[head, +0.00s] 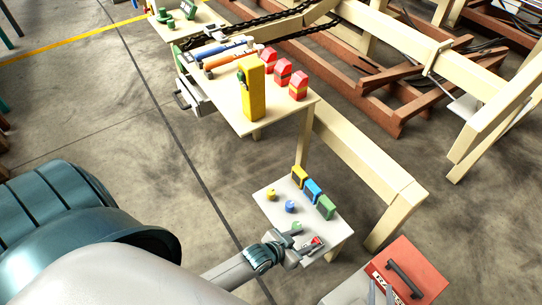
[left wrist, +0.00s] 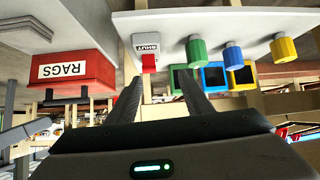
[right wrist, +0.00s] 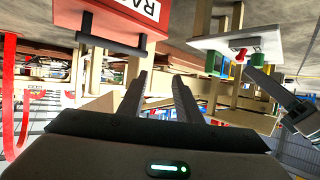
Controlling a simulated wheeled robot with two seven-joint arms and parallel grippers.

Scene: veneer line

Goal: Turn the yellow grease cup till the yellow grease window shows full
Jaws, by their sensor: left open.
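The yellow grease cup (head: 271,194) stands on the small white table, also at the right of the left wrist view (left wrist: 284,47). The yellow window (head: 300,175) is a dark panel in a yellow frame at the table's back edge, also in the left wrist view (left wrist: 243,77); its level is too small to read. My left gripper (head: 307,243) is open and empty at the table's near edge, by the green cup (left wrist: 197,52) and the red lever, apart from the yellow cup. My right gripper (right wrist: 160,76) is open and empty by the red rags box.
The blue cup (head: 290,206) stands between the yellow and green cups. Blue (head: 312,190) and green (head: 326,207) windows line the back edge. A red lever (left wrist: 148,60) with a SHUT label is near my left fingers. The rags box (head: 413,262) stands at right.

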